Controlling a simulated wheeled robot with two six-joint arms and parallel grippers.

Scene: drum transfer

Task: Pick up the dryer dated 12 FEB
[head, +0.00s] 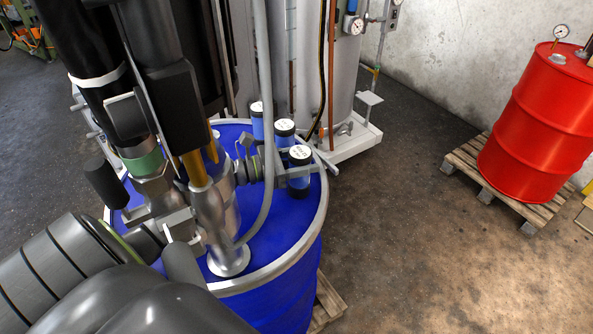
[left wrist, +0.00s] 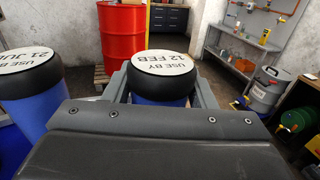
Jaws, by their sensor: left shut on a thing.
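The dryer dated 12 FEB (left wrist: 162,64) has a blue body, a black cap and a white label that reads upside down in the left wrist view. It is the nearest of three dryers in the head view (head: 300,155), over the blue drum's top. My left gripper (head: 298,174) reaches in from the left and is shut on this dryer, one finger on each side below the cap in the left wrist view (left wrist: 160,92). I cannot tell whether its base touches the drum. My right gripper is not in view.
A dryer marked 21 JUL (left wrist: 28,72) stands close beside the held one; another dryer (head: 257,108) is behind. A silver fitting and hose (head: 228,258) rise from the blue drum (head: 285,290). A red drum (head: 535,125) stands on a pallet at right. The floor between is clear.

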